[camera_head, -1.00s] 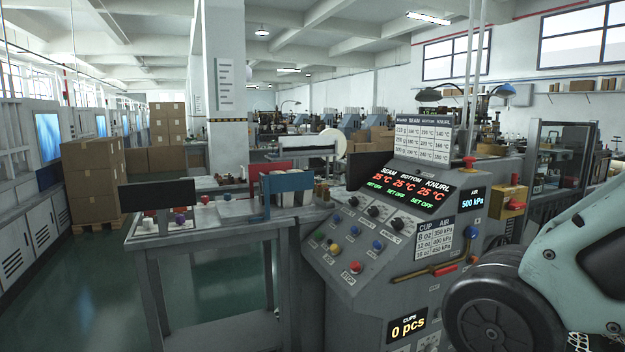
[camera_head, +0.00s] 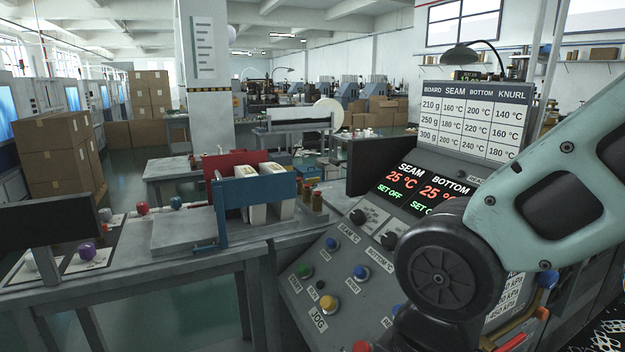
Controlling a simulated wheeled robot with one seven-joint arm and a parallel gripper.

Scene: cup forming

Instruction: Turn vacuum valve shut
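No part is labelled as the vacuum valve in what I can read, so I cannot tell which one it is. A pipe with orange and red parts (camera_head: 517,333) shows at the lower right of the control panel, partly cut off and partly behind my arm. The grey control panel (camera_head: 330,262) carries blue, green and yellow buttons, black knobs and a red display reading 25 °C and SET OFF. My arm, pale green with a black joint, crosses the right side and covers part of the panel. My gripper is out of view.
A settings chart (camera_head: 478,118) stands atop the panel. Cardboard boxes (camera_head: 55,150) are stacked far left. Green floor lies open at left.

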